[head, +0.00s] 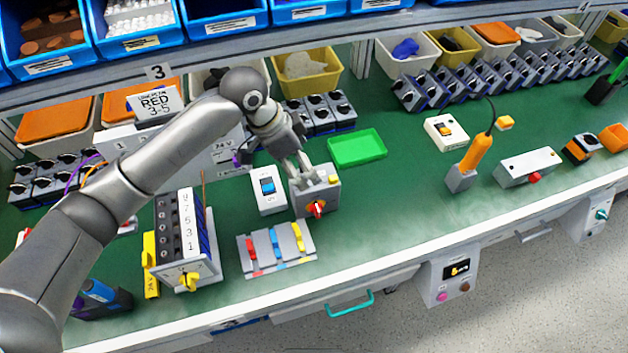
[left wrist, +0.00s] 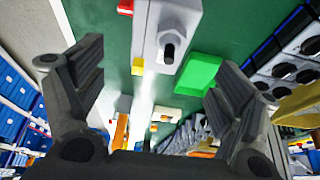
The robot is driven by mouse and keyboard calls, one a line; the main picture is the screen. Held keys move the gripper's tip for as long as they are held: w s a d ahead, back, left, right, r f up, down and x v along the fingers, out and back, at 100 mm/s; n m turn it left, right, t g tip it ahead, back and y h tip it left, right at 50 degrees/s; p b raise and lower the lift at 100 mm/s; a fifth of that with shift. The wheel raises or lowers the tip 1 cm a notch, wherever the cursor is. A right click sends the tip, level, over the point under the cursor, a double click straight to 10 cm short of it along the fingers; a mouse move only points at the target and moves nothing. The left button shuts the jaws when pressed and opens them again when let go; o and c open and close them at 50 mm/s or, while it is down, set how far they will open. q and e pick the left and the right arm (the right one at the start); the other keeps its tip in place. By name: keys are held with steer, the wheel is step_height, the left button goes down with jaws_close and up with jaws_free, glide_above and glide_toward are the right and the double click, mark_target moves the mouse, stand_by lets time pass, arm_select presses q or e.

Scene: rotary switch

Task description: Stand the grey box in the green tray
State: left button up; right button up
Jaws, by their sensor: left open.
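The grey box (head: 317,193) stands on the green bench top, with a red knob on its front and a yellow button on top. My left gripper (head: 301,178) is open, pointing down at the top of the grey box. Its fingers (left wrist: 160,85) are wide apart; contact with the box cannot be told.
A white switch box with a blue rocker (head: 268,188) stands close left of the grey box. A plate with coloured levers (head: 276,247) lies in front. A white box with an orange switch (head: 446,131) and an orange-handled tool (head: 477,152) are to the right. Bench right of the grey box is clear.

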mark_target(314, 192)
arm_select(q)
steer(key=shift+s+d+f, duration=0.2)
steer(key=shift+d+f, duration=0.1)
steer(key=shift+f, duration=0.2)
steer(key=shift+s+d+f, duration=0.2)
steer(key=shift+d+f, duration=0.05)
steer(key=shift+f, duration=0.25)
steer(key=x, duration=0.1)
steer(key=p+x, duration=0.1)
steer(key=x, duration=0.3)
steer(key=shift+w+a+f+p, duration=0.15)
steer(key=shift+w+a+p, duration=0.15)
steer(key=shift+w+p, duration=0.1)
steer(key=shift+d+f, duration=0.25)
steer(key=shift+f, duration=0.35)
steer(key=shift+w+f, duration=0.1)
steer(key=shift+w, duration=0.05)
arm_select(e)
steer(key=shift+s+r, duration=0.15)
steer(key=shift+r, duration=0.8)
arm_select(q)
steer(key=c, duration=1.3)
steer(key=shift+c, duration=0.4)
